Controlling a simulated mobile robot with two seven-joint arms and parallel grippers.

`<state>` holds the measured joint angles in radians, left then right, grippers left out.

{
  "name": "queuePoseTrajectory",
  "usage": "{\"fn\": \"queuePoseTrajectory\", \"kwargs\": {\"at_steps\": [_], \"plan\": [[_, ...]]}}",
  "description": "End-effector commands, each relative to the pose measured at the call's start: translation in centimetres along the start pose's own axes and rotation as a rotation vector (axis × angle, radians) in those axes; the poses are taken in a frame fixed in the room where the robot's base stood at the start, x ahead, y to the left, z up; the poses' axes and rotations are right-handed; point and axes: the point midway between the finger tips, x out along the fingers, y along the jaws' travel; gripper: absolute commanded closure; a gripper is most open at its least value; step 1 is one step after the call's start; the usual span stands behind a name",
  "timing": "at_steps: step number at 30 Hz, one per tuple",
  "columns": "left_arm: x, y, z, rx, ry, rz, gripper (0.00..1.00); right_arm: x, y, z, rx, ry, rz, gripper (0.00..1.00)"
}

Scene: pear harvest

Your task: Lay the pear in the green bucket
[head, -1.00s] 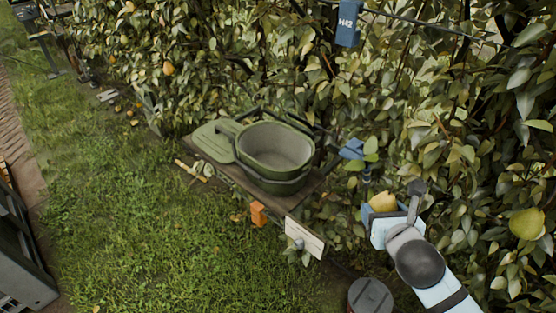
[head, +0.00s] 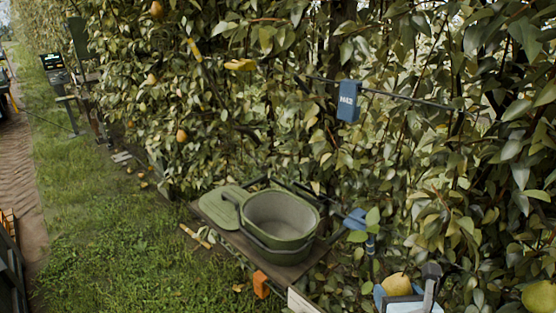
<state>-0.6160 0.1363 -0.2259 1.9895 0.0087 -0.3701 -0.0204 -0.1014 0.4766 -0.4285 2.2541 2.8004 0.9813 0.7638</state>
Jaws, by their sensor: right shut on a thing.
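The green bucket (head: 272,240) stands upright and open on a small wooden shelf against the hedge, in the middle of the head view. Its inside looks empty. My right gripper (head: 404,286) is at the bottom right of the view, shut on a yellow pear (head: 396,283). The pear's lower part is hidden by the gripper. The gripper and pear are to the right of the bucket and lower in the picture, apart from it. My left gripper is not in view.
A green lid (head: 222,201) lies left of the bucket on the shelf (head: 209,214). A blue clip (head: 356,219) and leaves stand between bucket and gripper. An orange object (head: 261,285) and white sign (head: 301,303) sit below. Another pear (head: 541,297) hangs at far right.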

Motion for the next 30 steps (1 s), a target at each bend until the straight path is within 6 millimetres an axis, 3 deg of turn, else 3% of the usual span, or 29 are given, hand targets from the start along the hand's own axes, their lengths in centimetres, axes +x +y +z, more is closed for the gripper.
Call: {"fn": "queuePoseTrajectory", "kwargs": {"at_steps": [17, 24, 30], "plan": [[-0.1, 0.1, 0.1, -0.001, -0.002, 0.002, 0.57, 0.0, 0.0, 0.0, -0.004, -0.002, 0.001, 0.62], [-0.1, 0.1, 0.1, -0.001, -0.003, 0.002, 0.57, 0.7, 0.0, -5.1, 0.000, 0.003, -0.002, 0.62], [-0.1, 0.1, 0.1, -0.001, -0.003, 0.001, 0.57, 0.8, 0.0, -5.9, 0.001, -0.001, 0.001, 0.62]]}}
